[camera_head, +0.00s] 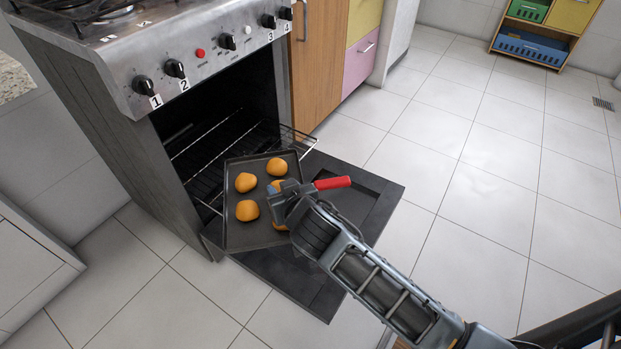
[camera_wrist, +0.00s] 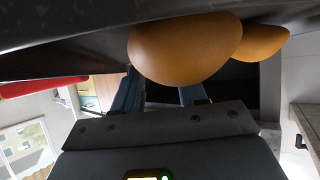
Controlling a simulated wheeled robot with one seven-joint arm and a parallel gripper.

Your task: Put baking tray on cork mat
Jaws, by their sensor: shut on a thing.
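The baking tray (camera_head: 236,236) is dark and rectangular and holds several round orange-brown buns (camera_head: 247,210). In the head view it lies in front of the oven opening, partly over the lowered door. My gripper (camera_head: 288,203) is shut on the tray at its right side, hiding part of that edge. In the wrist view my gripper's fingers (camera_wrist: 160,97) reach behind a large bun (camera_wrist: 185,48), and their tips are hidden. A red handle (camera_head: 332,183) sticks out right beside my gripper; I cannot tell whether it belongs to the tray. No cork mat shows.
The oven (camera_head: 215,70) stands at the upper left with its door (camera_head: 325,290) lowered and a wire rack (camera_head: 205,165) inside. A wooden cabinet (camera_head: 318,70) adjoins it. A shelf with a blue crate (camera_head: 530,47) stands at the far right. The tiled floor (camera_head: 480,160) on the right is clear.

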